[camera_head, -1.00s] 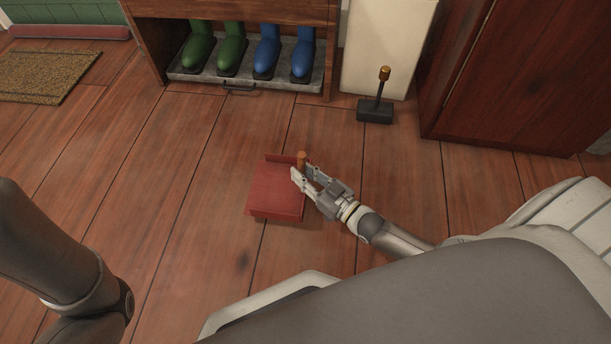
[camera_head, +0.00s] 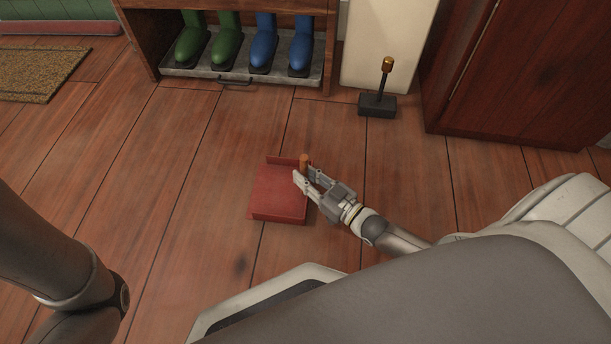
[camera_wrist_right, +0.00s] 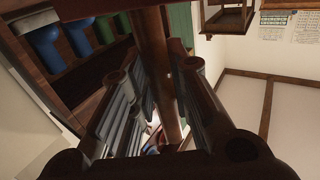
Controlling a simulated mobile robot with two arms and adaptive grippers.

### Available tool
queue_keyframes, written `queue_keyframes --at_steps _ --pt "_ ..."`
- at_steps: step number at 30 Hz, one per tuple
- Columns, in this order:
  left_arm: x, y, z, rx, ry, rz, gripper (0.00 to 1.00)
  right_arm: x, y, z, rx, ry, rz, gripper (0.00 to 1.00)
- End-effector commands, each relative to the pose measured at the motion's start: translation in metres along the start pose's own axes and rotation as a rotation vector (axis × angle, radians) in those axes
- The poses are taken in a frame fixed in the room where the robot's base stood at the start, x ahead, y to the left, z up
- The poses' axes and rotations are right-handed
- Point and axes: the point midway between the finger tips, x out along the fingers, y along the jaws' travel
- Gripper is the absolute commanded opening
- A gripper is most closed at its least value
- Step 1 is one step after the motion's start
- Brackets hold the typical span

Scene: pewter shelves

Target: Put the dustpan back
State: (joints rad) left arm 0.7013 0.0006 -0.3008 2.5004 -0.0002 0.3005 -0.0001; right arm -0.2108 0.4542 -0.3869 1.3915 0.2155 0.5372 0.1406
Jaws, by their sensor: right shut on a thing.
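The red dustpan (camera_head: 277,192) is in the middle of the head view, its flat pan facing up and its short orange-brown handle (camera_head: 304,160) upright at its far right corner. My right gripper (camera_head: 305,176) is shut on this handle. In the right wrist view, a brown handle (camera_wrist_right: 170,105) runs between the two fingers. I cannot tell whether the pan touches the floor or hangs just above it. My left arm shows at the left edge of the head view; its gripper is outside the picture.
A black block with an upright brass-topped rod (camera_head: 378,104) stands by a pale panel (camera_head: 386,45). A dark red cabinet (camera_head: 520,75) is right of it. Green and blue boots stand on a grey tray (camera_head: 235,75) at the back. A doormat (camera_head: 40,72) lies far left. The floor between is clear.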

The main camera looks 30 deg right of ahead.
Motion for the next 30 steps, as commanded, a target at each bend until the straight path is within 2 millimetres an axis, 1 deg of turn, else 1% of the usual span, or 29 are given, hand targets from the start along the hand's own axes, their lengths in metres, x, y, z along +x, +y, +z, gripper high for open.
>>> queue_keyframes --at_steps 1,5,6,14,17,20,22,30 --pt "-0.001 0.000 0.000 0.000 0.000 0.000 1.00 0.000 0.000 0.001 0.000 0.000 0.000 0.21" --pt "-0.001 0.000 0.000 0.000 0.000 0.000 1.00 0.000 0.000 0.001 0.000 0.000 0.000 0.37" --pt "-0.001 0.000 0.000 0.000 0.000 0.000 1.00 0.000 0.000 0.001 0.000 0.000 0.000 0.40" --pt "0.000 0.000 0.000 0.000 -0.001 0.000 1.00 0.000 0.000 0.001 0.001 0.000 0.000 0.40" --pt "0.003 -0.001 0.001 0.000 -0.001 0.000 1.00 -0.001 0.000 -0.003 0.000 0.000 0.000 0.40" --pt "0.009 -0.002 0.004 0.000 -0.002 -0.001 1.00 -0.014 0.000 -0.003 0.001 -0.005 0.000 0.40" --pt "0.016 -0.004 0.006 0.000 -0.002 -0.001 1.00 -0.027 0.000 -0.004 0.001 -0.006 0.000 0.40" --pt "0.039 -0.009 0.014 0.001 -0.002 -0.001 1.00 -0.085 0.000 -0.004 0.001 -0.004 0.000 0.40"
